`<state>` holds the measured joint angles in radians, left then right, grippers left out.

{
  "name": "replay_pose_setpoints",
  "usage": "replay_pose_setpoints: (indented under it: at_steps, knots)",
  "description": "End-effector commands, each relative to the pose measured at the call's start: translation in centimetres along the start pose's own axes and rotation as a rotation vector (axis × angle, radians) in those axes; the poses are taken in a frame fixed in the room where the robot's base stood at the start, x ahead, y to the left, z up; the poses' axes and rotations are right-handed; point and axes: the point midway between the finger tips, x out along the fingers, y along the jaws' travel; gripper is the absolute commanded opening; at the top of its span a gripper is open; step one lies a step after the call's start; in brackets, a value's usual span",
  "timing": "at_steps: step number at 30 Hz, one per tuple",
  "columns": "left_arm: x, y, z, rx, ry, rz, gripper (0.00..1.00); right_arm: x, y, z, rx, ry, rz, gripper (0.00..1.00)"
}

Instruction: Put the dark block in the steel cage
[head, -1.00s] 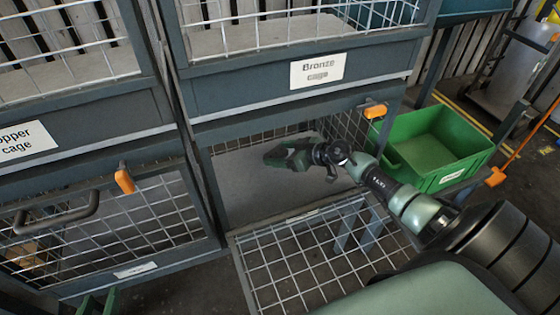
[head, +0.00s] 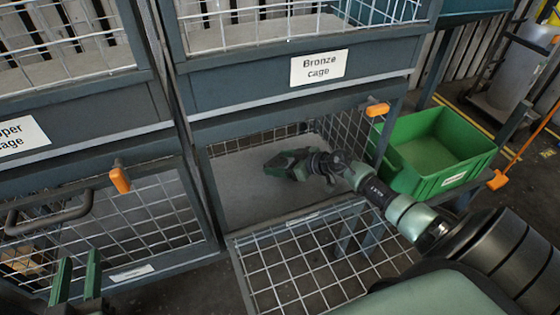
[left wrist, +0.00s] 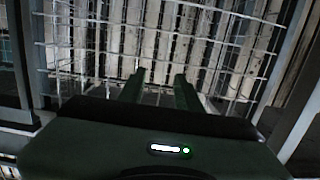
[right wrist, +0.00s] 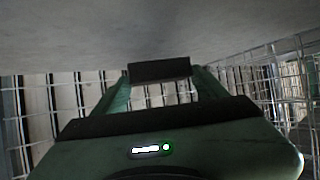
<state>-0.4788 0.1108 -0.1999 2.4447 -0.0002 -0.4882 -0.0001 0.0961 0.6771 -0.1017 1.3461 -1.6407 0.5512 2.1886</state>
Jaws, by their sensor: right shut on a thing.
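The dark block (right wrist: 160,70) is between the fingertips of my right gripper (right wrist: 158,80) in the right wrist view, close to a grey floor panel. In the head view my right gripper (head: 272,166) is inside the open lower cage (head: 235,200), under the bronze cage, low over its grey floor. The block cannot be made out there. No readable label says steel; the lower cages' small labels are too small to read. My left gripper (head: 77,272) is empty and open at the lower left, its fingers apart in the left wrist view (left wrist: 160,85).
The lower cage's mesh door (head: 310,265) hangs open in front. A bronze cage (head: 320,68) is above, and a closed cage door (head: 130,225) with an orange latch is to the left. A green crate (head: 435,150) stands at the right.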

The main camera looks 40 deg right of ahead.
Motion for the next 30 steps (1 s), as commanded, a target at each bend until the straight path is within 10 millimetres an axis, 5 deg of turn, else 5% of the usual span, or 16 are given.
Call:
replay_pose_setpoints:
  at_steps: [8,9,11,25,30]
  knots:
    - [-0.1,-0.1,0.6,0.0,-0.032,-0.002,0.34,0.2,0.0,0.4,0.0,0.002,0.001,0.24]
    - [-0.1,-0.1,0.6,0.0,-0.032,-0.003,0.34,0.3,0.0,0.5,0.0,0.0,0.0,0.84]
    - [-0.1,-0.1,0.6,0.0,-0.032,-0.003,0.34,0.3,0.0,0.5,0.0,0.0,0.0,0.95]
    - [0.1,0.1,-0.5,0.001,0.034,0.002,0.34,-0.4,0.1,-0.7,-0.006,0.002,0.001,0.95]
    - [-0.7,-0.5,2.6,0.003,-0.152,-0.01,0.34,-2.2,0.0,-0.7,-0.001,-0.003,0.0,0.95]
